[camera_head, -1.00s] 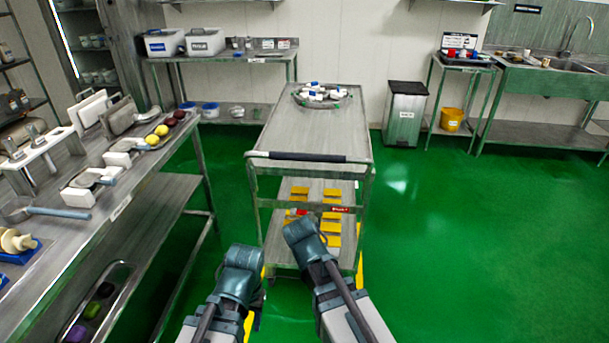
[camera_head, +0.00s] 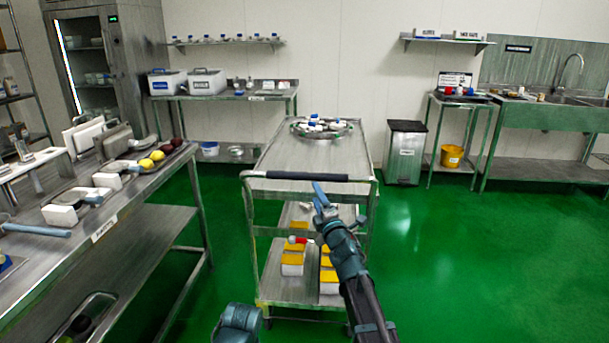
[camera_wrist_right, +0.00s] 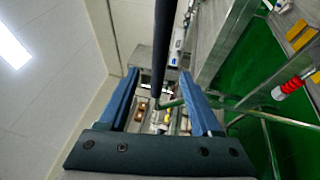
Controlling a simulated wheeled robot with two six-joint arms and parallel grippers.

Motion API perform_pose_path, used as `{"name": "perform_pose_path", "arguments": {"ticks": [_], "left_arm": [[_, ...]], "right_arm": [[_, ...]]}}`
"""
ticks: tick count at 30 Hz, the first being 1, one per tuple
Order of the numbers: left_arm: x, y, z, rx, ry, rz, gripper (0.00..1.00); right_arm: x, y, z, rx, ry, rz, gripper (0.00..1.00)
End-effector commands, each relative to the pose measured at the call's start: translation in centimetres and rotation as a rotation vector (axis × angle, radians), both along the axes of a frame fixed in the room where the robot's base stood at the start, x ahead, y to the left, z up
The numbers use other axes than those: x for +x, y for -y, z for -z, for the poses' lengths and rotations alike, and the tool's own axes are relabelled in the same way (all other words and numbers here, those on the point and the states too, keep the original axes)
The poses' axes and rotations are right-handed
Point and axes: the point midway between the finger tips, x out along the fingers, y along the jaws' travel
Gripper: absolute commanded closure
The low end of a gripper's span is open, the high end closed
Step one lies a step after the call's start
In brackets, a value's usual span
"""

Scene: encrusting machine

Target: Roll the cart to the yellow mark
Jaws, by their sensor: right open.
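The cart (camera_head: 310,155) is a grey metal trolley standing ahead of me, with a black push handle (camera_head: 293,176) across its near end. My right gripper (camera_head: 322,197) is at the right part of this handle. In the right wrist view my right gripper (camera_wrist_right: 158,80) is open, and the dark handle bar (camera_wrist_right: 163,45) shows between its two blue fingers, not clamped. Of my left arm only a teal part shows at the bottom edge of the head view; its gripper is out of view. I cannot make out a yellow floor mark now.
A round tray of small white and blue items (camera_head: 321,126) is on the cart top. Yellow-topped boxes (camera_head: 292,260) sit on its lower shelf. A steel worktable (camera_head: 150,190) stands left, a bin (camera_head: 404,155) behind right. Green floor (camera_head: 470,250) is open to the right.

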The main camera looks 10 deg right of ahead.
Motion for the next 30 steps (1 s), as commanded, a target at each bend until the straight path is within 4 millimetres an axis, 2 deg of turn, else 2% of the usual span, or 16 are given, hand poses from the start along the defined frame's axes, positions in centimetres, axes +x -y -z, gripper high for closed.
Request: {"name": "perform_pose_path", "arguments": {"ticks": [12,18,24,30], "left_arm": [[0.0,0.0,-1.6,0.0,0.0,0.0,0.5],[0.0,0.0,-2.1,0.0,0.0,0.0,0.5],[0.0,0.0,-2.4,0.0,0.0,0.0,0.5],[0.0,0.0,-2.4,0.0,0.0,0.0,0.5]], "right_arm": [[8.1,-1.0,-1.6,0.003,-0.002,0.0,0.34],[11.2,-1.3,-2.1,0.004,-0.002,0.0,0.34],[12.7,-1.5,-2.3,0.004,-0.001,0.0,0.34],[13.0,-1.6,-2.4,0.004,-0.001,0.0,0.34]]}}
